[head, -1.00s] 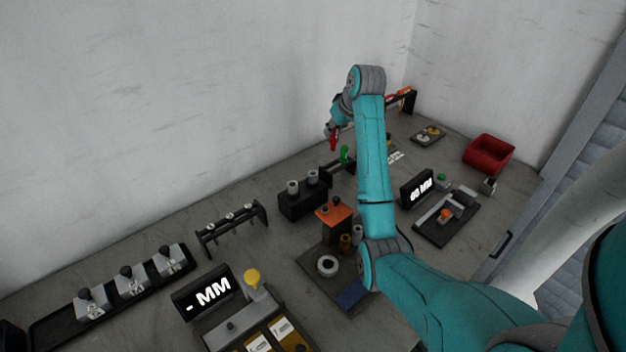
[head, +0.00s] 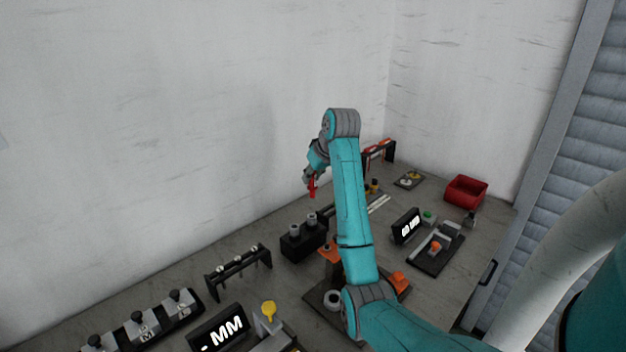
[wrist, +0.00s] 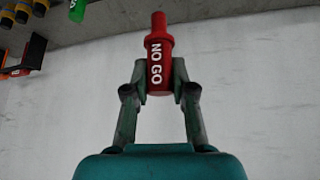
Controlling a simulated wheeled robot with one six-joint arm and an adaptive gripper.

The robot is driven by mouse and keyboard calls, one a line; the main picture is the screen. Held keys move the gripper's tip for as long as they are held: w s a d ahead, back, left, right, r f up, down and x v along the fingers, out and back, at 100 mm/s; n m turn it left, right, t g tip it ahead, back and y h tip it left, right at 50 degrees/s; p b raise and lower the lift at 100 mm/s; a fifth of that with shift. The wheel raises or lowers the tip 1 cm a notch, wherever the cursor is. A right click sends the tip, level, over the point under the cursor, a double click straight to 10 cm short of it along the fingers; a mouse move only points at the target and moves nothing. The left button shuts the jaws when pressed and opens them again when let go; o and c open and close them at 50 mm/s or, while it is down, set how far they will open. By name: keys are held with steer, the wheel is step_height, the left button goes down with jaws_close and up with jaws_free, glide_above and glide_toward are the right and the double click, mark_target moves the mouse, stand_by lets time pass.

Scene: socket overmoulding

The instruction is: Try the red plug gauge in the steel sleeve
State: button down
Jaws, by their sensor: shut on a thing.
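My gripper (head: 309,179) is shut on the red plug gauge (wrist: 158,60), marked NO GO. The wrist view shows the gauge between the fingertips, its narrower end pointing away from the palm. In the head view the gauge (head: 312,188) hangs roughly upright. It appears in line with and above the right of two grey metal sleeves (head: 311,219) on a black block (head: 302,245); the other sleeve (head: 294,230) is to its left. It looks apart from both; the exact height is unclear. I cannot tell which sleeve is the task's.
A green gauge (wrist: 77,10) shows at the wrist view's top edge. A black rack (head: 239,272) stands left of the block. An orange-topped fixture (head: 328,252) is partly behind my arm. A red bin (head: 466,190) and a display (head: 406,226) are to the right. The wall is close behind.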

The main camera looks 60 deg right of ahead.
mark_target(315, 189)
steer(key=shift+a+f, duration=0.1)
steer(key=shift+f, duration=3)
steer(key=shift+f, duration=0.45)
stand_by(0.7)
steer(key=shift+r, duration=0.4)
stand_by(3.3)
